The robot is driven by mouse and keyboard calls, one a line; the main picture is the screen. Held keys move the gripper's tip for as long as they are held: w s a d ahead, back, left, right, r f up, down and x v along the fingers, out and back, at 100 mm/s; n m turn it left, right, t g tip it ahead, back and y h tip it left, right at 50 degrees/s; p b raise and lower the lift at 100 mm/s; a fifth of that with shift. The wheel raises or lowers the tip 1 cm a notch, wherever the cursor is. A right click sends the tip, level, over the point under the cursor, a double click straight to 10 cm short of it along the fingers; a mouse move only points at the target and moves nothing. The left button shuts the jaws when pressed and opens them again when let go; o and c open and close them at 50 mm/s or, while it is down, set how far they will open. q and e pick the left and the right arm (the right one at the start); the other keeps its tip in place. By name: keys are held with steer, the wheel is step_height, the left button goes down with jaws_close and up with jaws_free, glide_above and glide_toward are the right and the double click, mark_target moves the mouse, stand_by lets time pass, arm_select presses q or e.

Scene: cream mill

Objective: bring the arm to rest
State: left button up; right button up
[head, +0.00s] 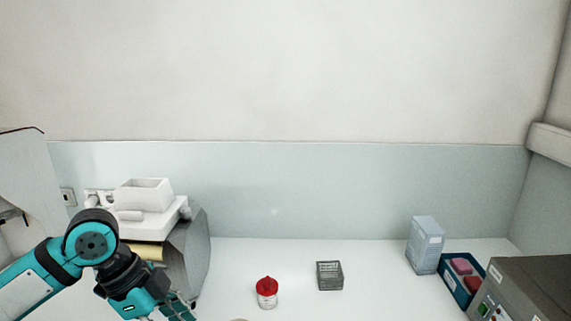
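My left arm comes in from the left, teal and black, in front of the white and grey machine. Its wrist bends down, and part of my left gripper (178,308) shows at the bottom edge of the head view. The fingertips are cut off or too small to read, so I cannot tell whether it is open, shut or holding something. My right arm and gripper are not in view.
A white and grey machine (190,255) stands behind my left arm. A red-lidded jar (267,292) and a dark wire basket (330,275) stand mid-counter. At right are a pale blue-grey box (425,246), a blue bin (449,281) with reddish items, and a grey control box (530,285).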

arm_select(q)
steer(key=s+d+f+n+t, duration=0.1)
steer(key=s+d+f+n, duration=0.25)
steer(key=f, duration=0.45)
steer(key=s+d+f+n+t, duration=0.25)
steer(key=d+f, duration=0.25)
steer(key=f, duration=0.4)
steer(key=s+a+f+n+y, duration=0.2)
steer(key=s+a+f+n, duration=0.2)
steer(key=s+a, duration=0.15)
steer(key=s+a+f+n+y, duration=0.2)
steer(key=s+a+f+n, duration=0.1)
steer(key=s+a+n, duration=0.3)
steer(key=s+f+m+g+b, duration=0.1)
steer(key=s+f+g+b, duration=0.2)
steer(key=f, duration=2.8)
steer(key=s+a+f+b, duration=0.2)
steer(key=s+f, duration=1.4)
steer(key=f, duration=0.1)
steer(key=shift+s+m+y, duration=0.3)
steer(key=shift+s, duration=0.05)
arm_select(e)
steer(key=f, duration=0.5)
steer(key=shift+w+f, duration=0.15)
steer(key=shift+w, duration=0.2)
